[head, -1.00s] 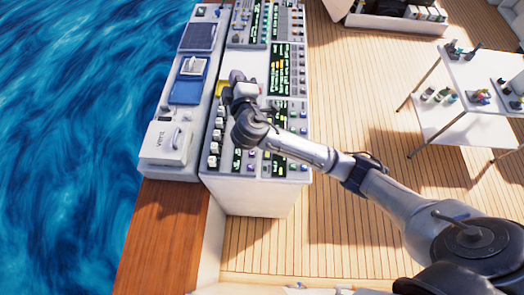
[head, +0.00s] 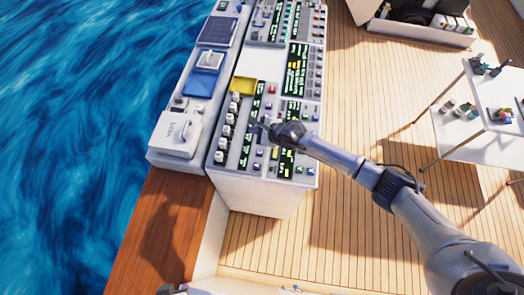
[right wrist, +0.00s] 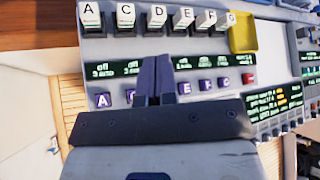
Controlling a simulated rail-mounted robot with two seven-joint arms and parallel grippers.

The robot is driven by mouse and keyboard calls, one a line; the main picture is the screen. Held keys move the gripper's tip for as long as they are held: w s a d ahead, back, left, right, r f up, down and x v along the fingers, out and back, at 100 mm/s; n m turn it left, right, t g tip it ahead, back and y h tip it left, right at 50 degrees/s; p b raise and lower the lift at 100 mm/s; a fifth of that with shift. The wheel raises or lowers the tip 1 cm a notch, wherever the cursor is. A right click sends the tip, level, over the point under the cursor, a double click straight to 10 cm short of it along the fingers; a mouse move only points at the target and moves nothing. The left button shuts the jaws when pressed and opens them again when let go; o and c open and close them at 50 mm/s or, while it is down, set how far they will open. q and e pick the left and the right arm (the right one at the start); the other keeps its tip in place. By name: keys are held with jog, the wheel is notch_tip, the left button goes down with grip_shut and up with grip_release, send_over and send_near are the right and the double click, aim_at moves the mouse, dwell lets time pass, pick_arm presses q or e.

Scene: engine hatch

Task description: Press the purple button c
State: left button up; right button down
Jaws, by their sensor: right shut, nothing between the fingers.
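The purple buttons form a row on the sloped console (head: 262,195). In the right wrist view, one marked A (right wrist: 102,100) is at the left, and a purple button, apparently C (right wrist: 130,97), is just left of my fingers; its letter is hard to read. Buttons E (right wrist: 184,88) and F (right wrist: 204,85) are to the right of the fingers. My right gripper (right wrist: 154,65) is shut and empty, its fingers over the row between C and E, hiding what lies there. In the head view the right gripper (head: 258,128) is over the console. My left gripper is not in view.
White lettered levers (right wrist: 125,17) stand behind the button row, with green text displays (right wrist: 120,68) between. A red button (right wrist: 248,79) and a yellow tray (right wrist: 242,33) are to the right. A white table (head: 470,135) stands on the deck; the deck between is clear.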

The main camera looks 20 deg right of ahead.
aim_at(259, 153)
jog(key=s+f+n+g, duration=0.1)
jog(key=s+d+f+n+g+h, duration=0.1)
jog(key=shift+f+n, duration=0.25)
jog(key=shift+n, duration=0.15)
jog(key=shift+a, duration=0.1)
jog(key=shift+f, duration=0.1)
notch_tip(259, 153, down, 9)
jog(key=b, duration=0.7)
jog(key=shift+w+r, duration=0.1)
jog(key=shift+r, duration=0.1)
dwell(0.5)
dwell(0.7)
